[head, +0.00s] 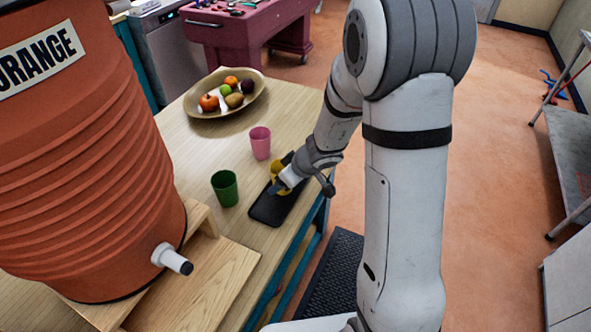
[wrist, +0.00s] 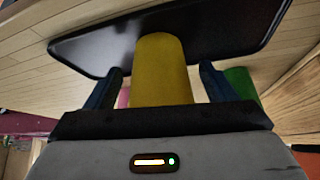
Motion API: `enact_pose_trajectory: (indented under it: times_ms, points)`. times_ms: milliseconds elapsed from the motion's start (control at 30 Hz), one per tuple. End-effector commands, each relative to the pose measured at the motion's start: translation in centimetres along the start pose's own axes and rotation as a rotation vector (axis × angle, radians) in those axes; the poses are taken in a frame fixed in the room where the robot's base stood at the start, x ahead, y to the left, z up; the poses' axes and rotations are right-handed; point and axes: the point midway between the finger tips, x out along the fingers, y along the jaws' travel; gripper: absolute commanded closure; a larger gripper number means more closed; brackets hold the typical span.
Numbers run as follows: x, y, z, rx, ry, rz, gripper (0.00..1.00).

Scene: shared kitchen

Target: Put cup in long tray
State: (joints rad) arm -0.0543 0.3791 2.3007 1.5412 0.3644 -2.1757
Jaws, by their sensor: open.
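A yellow cup (head: 276,167) is at the long black tray (head: 266,212) on the wooden table, partly hidden by my gripper (head: 284,183) in the head view. In the wrist view the yellow cup (wrist: 162,70) stands between my two open fingers (wrist: 162,84), with a gap visible on each side. Its far end overlaps the dark tray (wrist: 228,38), and it looks to be on it. A pink cup (head: 260,142) and a green cup (head: 225,188) stand upright on the table left of the tray.
A fruit bowl (head: 226,112) sits at the back of the table. A big orange drink barrel (head: 85,160) with a white tap (head: 170,258) stands on a wooden stand at the left. The tray lies close to the table's right edge. The near part of the tray is bare.

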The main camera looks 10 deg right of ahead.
Motion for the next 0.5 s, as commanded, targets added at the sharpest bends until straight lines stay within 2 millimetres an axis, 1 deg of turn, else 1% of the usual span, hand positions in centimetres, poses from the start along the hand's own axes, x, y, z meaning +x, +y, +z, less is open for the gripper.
enact_pose_trajectory:
  times_ms: [33, 167, 300, 400, 500]
  points:
    - [-1.0, 0.1, -0.2, 0.001, 0.002, 0.002, 0.22]
    - [-3.6, 0.1, -0.2, 0.000, 0.003, 0.005, 0.22]
    - [-6.8, 0.1, -0.1, 0.000, 0.002, 0.006, 0.22]
    - [-8.8, 0.1, -0.2, 0.001, 0.003, 0.005, 0.22]
    - [-10.3, 0.1, -0.1, 0.001, 0.003, 0.003, 0.22]
